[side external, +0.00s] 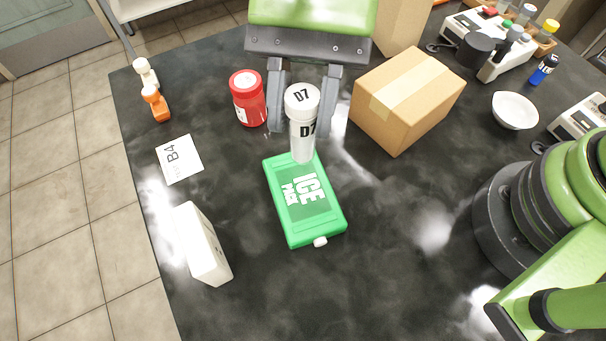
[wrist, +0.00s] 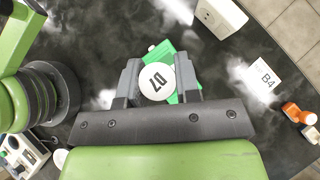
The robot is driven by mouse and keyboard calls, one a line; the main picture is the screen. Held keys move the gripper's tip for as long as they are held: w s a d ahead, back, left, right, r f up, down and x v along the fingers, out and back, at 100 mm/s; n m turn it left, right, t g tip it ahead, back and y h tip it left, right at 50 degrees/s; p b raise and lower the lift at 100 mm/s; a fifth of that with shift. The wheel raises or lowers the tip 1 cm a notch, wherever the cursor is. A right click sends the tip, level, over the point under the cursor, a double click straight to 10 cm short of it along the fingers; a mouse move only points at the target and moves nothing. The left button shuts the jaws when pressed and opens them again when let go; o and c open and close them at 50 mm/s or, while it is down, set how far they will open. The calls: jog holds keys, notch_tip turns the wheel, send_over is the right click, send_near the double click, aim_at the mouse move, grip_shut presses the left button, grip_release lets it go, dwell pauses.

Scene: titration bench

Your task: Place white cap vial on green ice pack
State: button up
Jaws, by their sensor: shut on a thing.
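The white cap vial (side external: 302,128), marked D7 on its cap and side, is upright in my gripper (side external: 303,110). My gripper's two grey fingers stand on either side of it, shut on it. The green ice pack (side external: 318,222) lies flat on the dark bench, its white nozzle toward the camera. In the side view the vial's lower end overlaps the pack's far edge; I cannot tell whether it touches. In the wrist view the white cap (wrist: 157,84) sits between the fingers (wrist: 158,82), with part of the green pack (wrist: 162,52) showing behind it.
A red-lidded jar (side external: 247,98) stands left of the gripper and a cardboard box (side external: 408,98) stands right of it. A white box-like object (side external: 203,244) and a B4 card (side external: 180,159) are left of the pack. A white bowl (side external: 515,110) is farther right.

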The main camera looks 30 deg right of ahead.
notch_tip(320, 180, down, 9)
dwell(0.4)
jog(key=shift+f, duration=0.15)
jog(key=o, duration=1)
jog(key=shift+w+d+r, duration=0.1)
jog(key=shift+r, duration=0.25)
jog(key=v, duration=1.1)
jog(key=shift+w+d+r, duration=0.15)
jog(key=shift+d+r, duration=0.1)
